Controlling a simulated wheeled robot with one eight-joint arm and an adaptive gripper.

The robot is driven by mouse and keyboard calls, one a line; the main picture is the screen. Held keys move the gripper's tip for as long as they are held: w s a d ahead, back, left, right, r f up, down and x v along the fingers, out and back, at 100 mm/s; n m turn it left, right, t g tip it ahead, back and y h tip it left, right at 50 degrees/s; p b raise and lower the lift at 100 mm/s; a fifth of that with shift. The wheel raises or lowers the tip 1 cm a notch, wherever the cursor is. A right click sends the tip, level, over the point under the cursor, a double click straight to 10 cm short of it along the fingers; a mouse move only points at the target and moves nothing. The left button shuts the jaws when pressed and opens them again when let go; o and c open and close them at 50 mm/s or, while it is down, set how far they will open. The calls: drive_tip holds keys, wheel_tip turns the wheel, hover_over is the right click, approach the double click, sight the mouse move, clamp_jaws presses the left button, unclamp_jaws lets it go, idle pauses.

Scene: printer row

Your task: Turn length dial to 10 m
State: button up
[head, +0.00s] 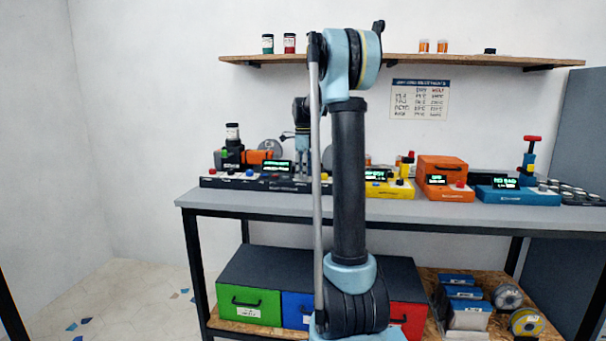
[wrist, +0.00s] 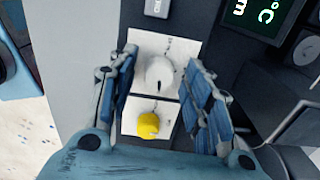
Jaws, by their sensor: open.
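In the wrist view, a round white dial (wrist: 160,73) with a short dark pointer mark sits on a white plate. A yellow knob (wrist: 148,125) sits on a second white plate just below it. My gripper (wrist: 164,82) is open, with one finger on each side of the white dial and a visible gap to it. Which one is the length dial cannot be read from the labels. A dark display (wrist: 262,14) shows green "°C" and "m", cut off by the frame edge. In the head view my gripper (head: 302,168) points down over a dark machine (head: 262,183).
A yellow machine (head: 390,188), an orange machine (head: 445,175) and a blue machine (head: 515,195) stand along the grey bench (head: 420,210) to the right. A shelf (head: 270,60) with small jars hangs above. My arm hides the bench's middle.

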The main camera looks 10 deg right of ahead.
drive_tip(key=shift+c, duration=0.3)
clamp_jaws()
